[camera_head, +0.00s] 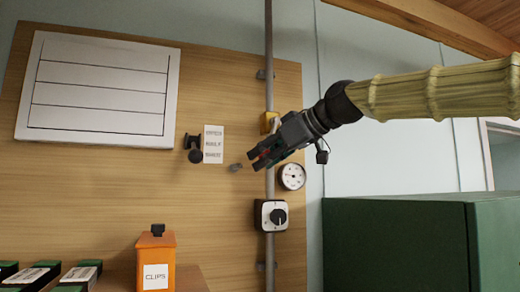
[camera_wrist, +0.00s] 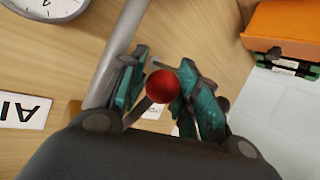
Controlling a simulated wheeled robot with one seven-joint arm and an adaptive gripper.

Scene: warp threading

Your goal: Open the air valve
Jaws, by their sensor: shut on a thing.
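The air valve's red ball knob (camera_wrist: 164,85) sits on a thin metal lever (camera_wrist: 137,112) in the wrist view, between the teal finger pads. My gripper (camera_wrist: 162,92) is shut on this knob and lever. In the head view my gripper (camera_head: 258,160) reaches in from the right, in front of the vertical pipe, with a little red showing between its fingers. A yellow fitting (camera_head: 268,122) on the pipe shows just above the gripper. The rest of the valve is hidden behind the gripper. The lever's exact angle to the pipe is hard to tell.
A round gauge (camera_head: 292,176) is right of the pipe (camera_head: 269,55), with a rotary switch (camera_head: 271,216) below. A paper label (camera_head: 213,144) and black hook (camera_head: 193,148) are left. An orange clips box (camera_head: 156,258) stands lower left; a green cabinet (camera_head: 400,250) fills lower right.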

